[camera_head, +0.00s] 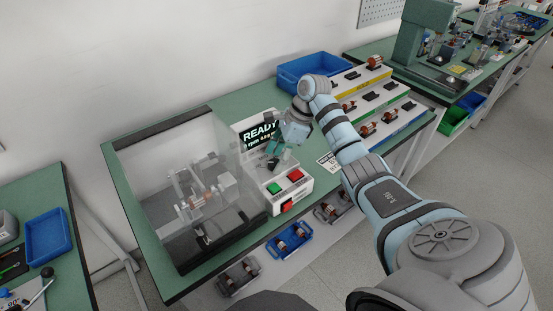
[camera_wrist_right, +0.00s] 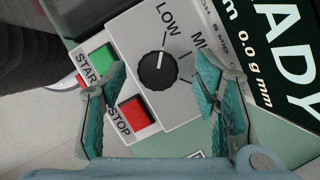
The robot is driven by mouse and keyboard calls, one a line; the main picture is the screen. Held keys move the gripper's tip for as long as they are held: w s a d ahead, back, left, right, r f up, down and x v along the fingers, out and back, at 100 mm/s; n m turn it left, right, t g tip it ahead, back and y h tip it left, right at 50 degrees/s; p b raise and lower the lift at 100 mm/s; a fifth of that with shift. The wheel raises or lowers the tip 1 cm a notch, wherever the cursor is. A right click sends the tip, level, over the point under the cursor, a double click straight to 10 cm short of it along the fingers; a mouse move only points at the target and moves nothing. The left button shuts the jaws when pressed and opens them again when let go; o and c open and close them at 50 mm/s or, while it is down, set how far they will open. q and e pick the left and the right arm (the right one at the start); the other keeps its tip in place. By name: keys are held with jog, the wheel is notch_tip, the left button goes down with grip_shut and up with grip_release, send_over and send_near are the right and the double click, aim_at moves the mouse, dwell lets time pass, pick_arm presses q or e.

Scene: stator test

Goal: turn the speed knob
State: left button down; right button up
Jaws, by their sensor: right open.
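The speed knob (camera_wrist_right: 158,71) is a black round dial with a white pointer line on the light control panel. In the right wrist view its line points up, close to the word LOW; part of MID shows to its right. My right gripper (camera_wrist_right: 160,95) is open, its teal finger pads on either side of the knob and apart from it. In the head view my right gripper (camera_head: 279,152) is over the control box (camera_head: 301,196), in front of the display, and it hides the knob there. My left gripper is not in view.
A green START button (camera_wrist_right: 97,66) and a red STOP button (camera_wrist_right: 137,113) sit close to the fingers. A READY display (camera_head: 259,134) stands behind. A clear-covered test rig (camera_head: 190,200) is to the left. A blue bin (camera_head: 300,72) is at the back.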

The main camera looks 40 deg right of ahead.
jog(key=shift+a+f, duration=0.1)
jog(key=shift+f, duration=0.15)
jog(key=shift+s+r, duration=0.1)
jog(key=shift+c, duration=0.7)
jog(key=c, duration=1)
jog(key=shift+s+m+t+h+p, duration=0.1)
jog(key=shift+m+t+h+p, duration=0.25)
jog(key=shift+m+p, duration=0.7)
jog(key=m, duration=0.3)
jog(key=shift+a+r+t+h+p, duration=0.1)
jog(key=shift+a+t+h+p, duration=0.05)
jog(key=shift+t+h+p, duration=0.25)
jog(key=shift+a+m+t+h+p, duration=0.15)
jog(key=shift+m+h+p, duration=0.3)
jog(key=shift+m, duration=0.75)
jog(key=shift+d+m+t+h+p, duration=0.1)
jog(key=shift+m+t+h+p, duration=0.3)
jog(key=shift+m, duration=0.75)
